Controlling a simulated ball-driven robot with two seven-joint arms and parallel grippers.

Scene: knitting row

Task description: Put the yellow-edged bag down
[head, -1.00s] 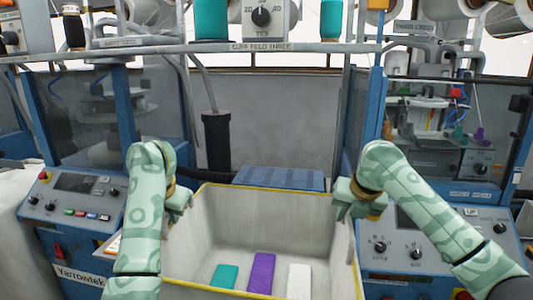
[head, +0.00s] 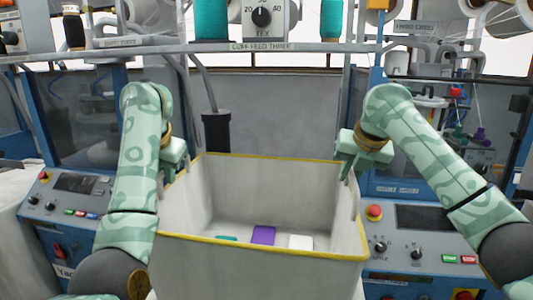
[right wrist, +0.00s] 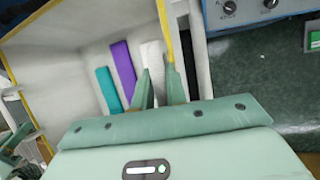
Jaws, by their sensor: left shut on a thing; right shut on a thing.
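The yellow-edged bag (head: 260,276) is a pale, open-topped, box-shaped bag in the middle of the head view, roughly level. My left gripper (head: 172,172) is shut on its left side wall near the rim. My right gripper (head: 349,172) is shut on its right side wall. In the right wrist view, the fingers (right wrist: 160,88) straddle the wall and yellow rim of the bag (right wrist: 165,22). Inside lie a teal block (head: 227,238), a purple block (head: 263,235) and a white block (head: 300,242). The bag's underside is hidden.
Blue machines with control panels flank the bag, one at the left (head: 75,200) and one at the right (head: 425,225). A black post (head: 217,140) stands behind it. A grey shelf rail (head: 240,47) with spools crosses above. What lies beneath the bag is hidden.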

